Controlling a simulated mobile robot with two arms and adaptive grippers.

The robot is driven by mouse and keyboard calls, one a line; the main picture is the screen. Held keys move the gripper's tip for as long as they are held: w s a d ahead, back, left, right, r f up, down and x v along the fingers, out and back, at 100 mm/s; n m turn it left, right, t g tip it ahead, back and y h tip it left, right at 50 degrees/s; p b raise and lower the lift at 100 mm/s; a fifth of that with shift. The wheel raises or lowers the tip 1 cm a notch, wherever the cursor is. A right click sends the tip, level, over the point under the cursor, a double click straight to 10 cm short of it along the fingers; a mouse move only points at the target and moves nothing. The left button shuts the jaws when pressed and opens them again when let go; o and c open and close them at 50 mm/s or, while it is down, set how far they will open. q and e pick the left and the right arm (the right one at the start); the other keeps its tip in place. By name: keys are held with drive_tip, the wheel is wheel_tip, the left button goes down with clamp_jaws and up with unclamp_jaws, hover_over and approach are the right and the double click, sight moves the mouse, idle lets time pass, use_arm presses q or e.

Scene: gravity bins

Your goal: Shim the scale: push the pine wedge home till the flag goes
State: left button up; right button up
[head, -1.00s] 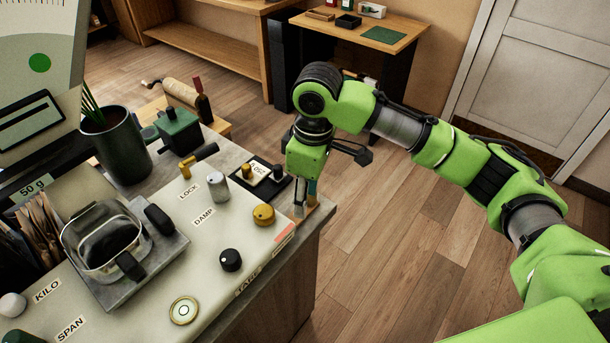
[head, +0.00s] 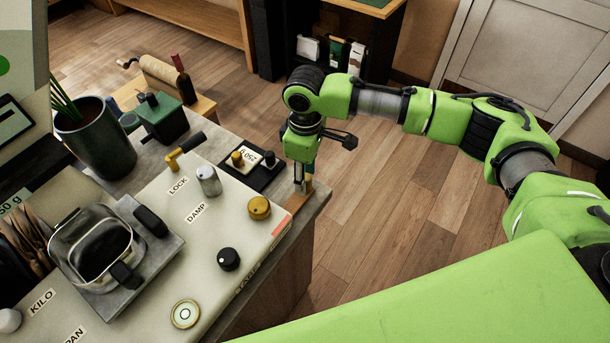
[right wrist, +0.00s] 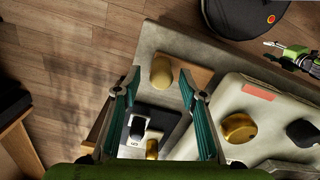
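The scale's cream housing (head: 150,233) stands on the grey bench at left. A wooden piece that looks like the pine wedge (head: 308,184) is at its far right corner. In the right wrist view, flat brown wood (right wrist: 190,68) lies there, with a rounded tan block (right wrist: 162,70) by it. My right gripper (head: 302,187) points down over this spot. Its fingers (right wrist: 160,76) are open, one on each side of the tan block, with gaps showing. An orange-red strip, perhaps the flag (head: 281,226), marks the housing corner. My left gripper (right wrist: 290,57) seems to show at the right wrist view's edge; its opening is unclear.
A brass knob (head: 259,207), black knob (head: 229,259) and round level (head: 185,313) sit on the housing. A black tray (head: 265,180) with weights lies just left of my right gripper. The bench edge (head: 322,196) is close to its right, with open floor beyond.

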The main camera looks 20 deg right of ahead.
drive_tip(key=shift+s+f, duration=0.1)
drive_tip(key=shift+f, duration=0.8)
clamp_jaws()
drive_tip(key=s+a+p, duration=0.2)
drive_tip(key=a, duration=0.1)
drive_tip(key=shift+s+a+r+p, duration=0.1)
drive_tip(key=shift+s+p, duration=0.25)
drive_tip(key=shift+p, duration=0.05)
drive_tip(key=shift+s+a, duration=0.2)
drive_tip(key=shift+a, duration=0.2)
use_arm(q)
wheel_tip(320, 180, up, 3)
drive_tip(key=shift+s+d+r, duration=0.1)
use_arm(e)
drive_tip(key=shift+f, duration=0.2)
